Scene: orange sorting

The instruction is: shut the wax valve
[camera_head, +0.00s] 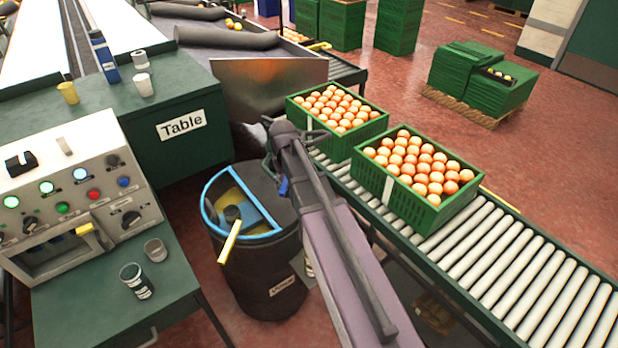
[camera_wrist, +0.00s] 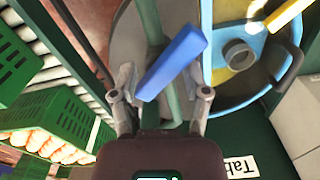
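The wax valve has a blue lever handle (camera_wrist: 175,63) on a thin greenish pipe (camera_wrist: 150,22) in the wrist view. The lever sits aslant to the pipe. My gripper (camera_wrist: 160,97) has its two fingers apart, one on each side of the lever's lower end, with gaps visible; I cannot tell whether either finger touches it. In the head view my gripper (camera_head: 280,148) is above the right side of the black drum (camera_head: 262,262), and a small blue piece of the lever (camera_head: 283,187) shows below it. The rest of the valve is hidden by my arm.
The drum's blue-rimmed opening holds a yellow-handled tool (camera_head: 230,240). Green crates of oranges (camera_head: 408,208) stand on a roller conveyor (camera_head: 480,250) to the right. A green table (camera_head: 150,125) and a control panel (camera_head: 75,195) are on the left.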

